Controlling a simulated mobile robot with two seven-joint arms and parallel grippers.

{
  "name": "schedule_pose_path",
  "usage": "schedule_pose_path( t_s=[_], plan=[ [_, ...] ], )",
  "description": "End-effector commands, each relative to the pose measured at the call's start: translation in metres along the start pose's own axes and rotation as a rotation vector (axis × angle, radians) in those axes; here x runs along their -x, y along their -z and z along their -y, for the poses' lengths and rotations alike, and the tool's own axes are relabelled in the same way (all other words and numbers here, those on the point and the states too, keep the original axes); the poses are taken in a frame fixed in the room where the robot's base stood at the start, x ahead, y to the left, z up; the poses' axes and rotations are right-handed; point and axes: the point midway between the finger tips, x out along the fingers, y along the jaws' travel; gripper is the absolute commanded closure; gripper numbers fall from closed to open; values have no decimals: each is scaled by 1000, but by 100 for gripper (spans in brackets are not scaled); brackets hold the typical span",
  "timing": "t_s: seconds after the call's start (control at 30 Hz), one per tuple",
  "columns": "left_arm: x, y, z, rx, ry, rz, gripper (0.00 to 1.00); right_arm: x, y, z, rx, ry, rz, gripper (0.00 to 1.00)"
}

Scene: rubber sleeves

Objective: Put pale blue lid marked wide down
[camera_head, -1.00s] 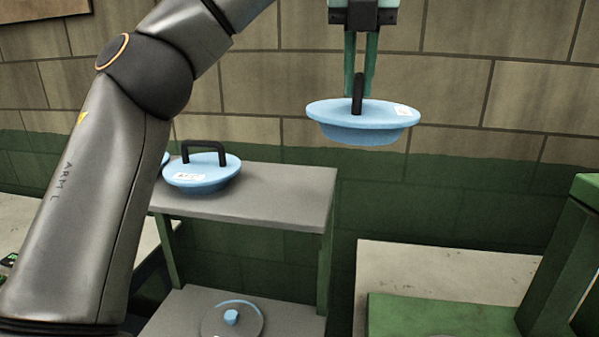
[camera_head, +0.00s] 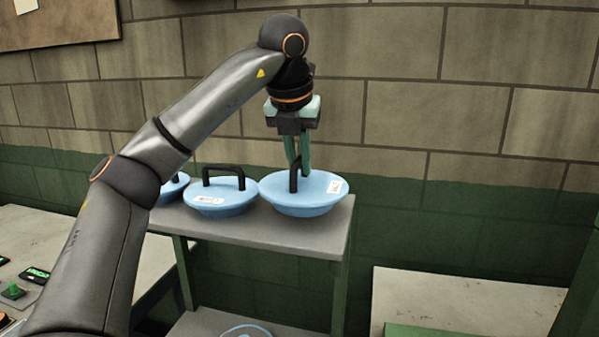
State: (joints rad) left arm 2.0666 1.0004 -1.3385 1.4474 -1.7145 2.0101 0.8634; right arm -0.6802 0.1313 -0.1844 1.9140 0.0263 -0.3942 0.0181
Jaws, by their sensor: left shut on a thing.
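My left gripper (camera_head: 298,175) is shut on the black handle of a pale blue lid (camera_head: 290,207). This lid is wide and round and has a small white label on its right side; the writing is too small to read. The lid is at the right end of the grey top shelf (camera_head: 270,233), level, at or just above the surface; I cannot tell whether it touches. My right gripper is not in view.
A second pale blue lid (camera_head: 212,207) with a black handle and white label sits just left of the held one. A third blue lid (camera_head: 172,190) is partly hidden behind my left arm. A lower shelf (camera_head: 200,324) holds a round item. A pale surface (camera_head: 460,300) lies at right.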

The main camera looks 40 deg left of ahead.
Motion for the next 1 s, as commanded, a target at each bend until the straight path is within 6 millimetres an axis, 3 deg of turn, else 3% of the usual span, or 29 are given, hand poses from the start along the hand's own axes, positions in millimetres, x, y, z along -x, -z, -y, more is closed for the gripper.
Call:
schedule_pose_path(
  t_s=[0.2,0.63,0.67,0.7,0.9,1.0],
  plan=[
    [-19,8,0,0,-1,-1,100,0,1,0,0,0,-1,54],
    [-24,10,0,1,0,1,100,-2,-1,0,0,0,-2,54],
    [-23,10,0,1,0,0,80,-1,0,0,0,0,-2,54],
    [-23,9,0,1,0,0,76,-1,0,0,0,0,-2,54],
    [-23,9,0,0,0,0,53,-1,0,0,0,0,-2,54],
    [-23,9,0,0,0,0,53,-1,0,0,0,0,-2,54]
  ],
)
